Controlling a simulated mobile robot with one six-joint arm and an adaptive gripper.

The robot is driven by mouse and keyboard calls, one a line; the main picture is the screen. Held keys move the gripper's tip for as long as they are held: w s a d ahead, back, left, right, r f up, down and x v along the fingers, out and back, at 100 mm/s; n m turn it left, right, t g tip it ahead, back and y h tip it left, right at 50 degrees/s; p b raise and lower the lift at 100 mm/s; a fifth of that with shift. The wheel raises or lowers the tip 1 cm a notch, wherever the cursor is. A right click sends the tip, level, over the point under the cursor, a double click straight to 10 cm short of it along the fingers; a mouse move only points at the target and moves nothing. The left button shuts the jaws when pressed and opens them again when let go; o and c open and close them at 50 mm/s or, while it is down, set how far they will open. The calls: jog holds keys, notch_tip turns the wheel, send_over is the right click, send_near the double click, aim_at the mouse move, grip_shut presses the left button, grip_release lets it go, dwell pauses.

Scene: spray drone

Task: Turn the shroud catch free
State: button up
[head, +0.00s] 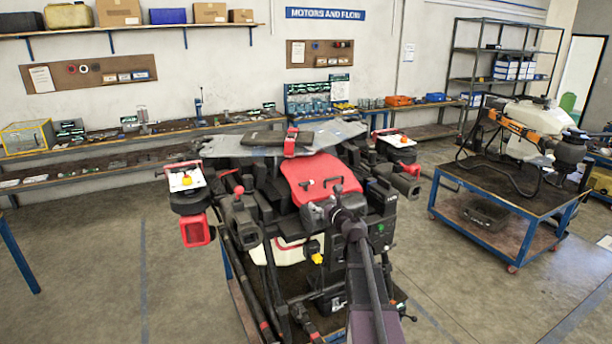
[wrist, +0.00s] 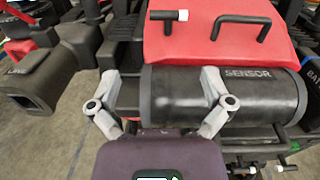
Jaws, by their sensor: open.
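The red shroud (wrist: 200,42) lies across the top of the drone; it also shows in the head view (head: 318,172). A short black bar with a white tip (wrist: 168,15), which looks like the catch, sits on the shroud's near left part, lying crosswise. A black bent handle (wrist: 241,26) is fixed to its right. My gripper (wrist: 159,74) is open, its two grey fingers wide apart over the black cylinder marked SENSOR (wrist: 240,97), just on the near side of the shroud. Nothing is between the fingertips except the view of this cylinder and the shroud's front edge. In the head view my gripper (head: 334,207) hides part of the drone's front.
A black camera-like tube (wrist: 40,80) juts out left of my gripper. Another white-tipped bar (wrist: 284,164) shows low on the right. Black drone arms and red-and-white motor units (head: 187,182) flank the shroud. A blue cart (head: 505,205) with another machine stands right.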

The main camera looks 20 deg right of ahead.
aim_at(307, 184)
jog(key=shift+d+r+m, duration=0.3)
jog(key=shift+d+m, duration=0.1)
jog(key=shift+d, duration=0.1)
jog(key=shift+w, duration=0.15)
jog(key=w, duration=1.3)
jog(key=shift+w+a, duration=0.25)
jog(key=shift+w, duration=0.05)
jog(key=c, duration=0.9)
